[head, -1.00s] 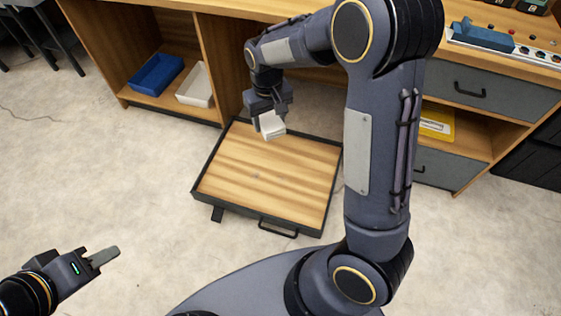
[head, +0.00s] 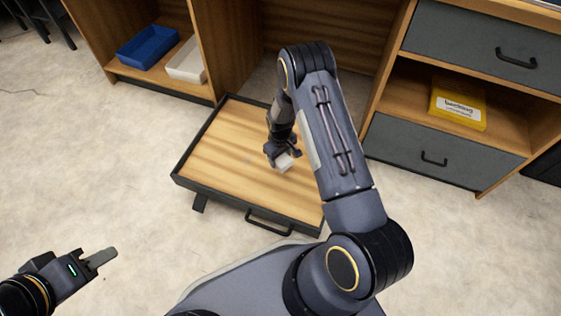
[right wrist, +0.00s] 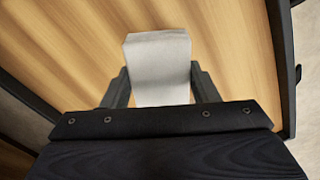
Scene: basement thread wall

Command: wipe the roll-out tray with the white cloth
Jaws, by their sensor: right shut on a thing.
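The roll-out tray (head: 222,150) has a wooden bottom and a dark rim, and sits pulled out low in front of the cabinet. My right gripper (head: 281,158) is over the right part of the tray, pointing down. It is shut on the white cloth (head: 285,163), a folded block that also shows between the fingers in the right wrist view (right wrist: 160,65). I cannot tell whether the cloth touches the tray bottom. A faint greyish mark (head: 246,159) shows on the wood left of the cloth. My left gripper (head: 103,258) is away from the tray at the lower left; its jaw gap is unclear.
A blue bin (head: 149,46) and a white bin (head: 187,62) stand on the cabinet shelf at the back left. A yellow box (head: 458,104) lies on the right shelf above a grey drawer (head: 433,160). Floor left of the tray is clear.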

